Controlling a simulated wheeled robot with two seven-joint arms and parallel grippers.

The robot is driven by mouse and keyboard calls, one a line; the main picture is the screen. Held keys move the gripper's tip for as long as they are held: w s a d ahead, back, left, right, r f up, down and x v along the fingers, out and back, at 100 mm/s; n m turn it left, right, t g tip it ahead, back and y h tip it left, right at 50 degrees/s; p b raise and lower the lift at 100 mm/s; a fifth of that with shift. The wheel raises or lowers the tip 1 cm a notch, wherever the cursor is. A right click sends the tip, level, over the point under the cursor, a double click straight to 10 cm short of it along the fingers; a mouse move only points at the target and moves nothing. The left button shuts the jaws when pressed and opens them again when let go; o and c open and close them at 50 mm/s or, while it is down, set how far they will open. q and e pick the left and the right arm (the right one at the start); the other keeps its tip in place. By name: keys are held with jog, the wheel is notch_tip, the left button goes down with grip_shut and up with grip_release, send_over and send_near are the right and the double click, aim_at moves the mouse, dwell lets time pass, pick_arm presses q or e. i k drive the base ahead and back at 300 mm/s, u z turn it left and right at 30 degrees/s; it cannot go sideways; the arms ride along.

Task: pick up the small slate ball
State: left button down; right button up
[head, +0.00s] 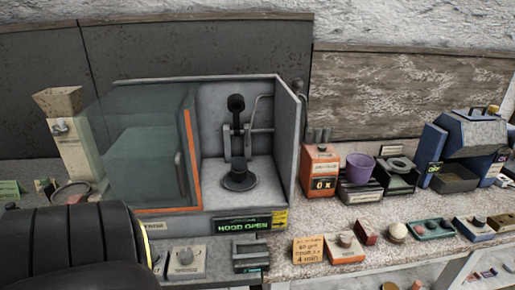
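Several small greyish balls or knobs show on the bench, and I cannot tell which is the small slate ball. One grey ball (185,257) sits on a pale flat block at the front. Another grey ball (346,239) sits on an orange and white block to its right. A further small dark ball (479,220) sits on a blue-edged block at the right. A large black rounded part, apparently my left arm, fills the lower left corner. Neither gripper is in view.
A hood (285,140) with an orange-edged glass pane stands open at the centre. A cream ball (398,231), a red block (367,232) and an orange note (307,250) lie along the front. A purple cup (361,168) and a blue machine (468,135) stand behind.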

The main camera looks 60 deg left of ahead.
aim_at(239, 163)
jog(key=z, duration=0.15)
jog(key=i, duration=1.45)
jog(key=u, duration=2.1)
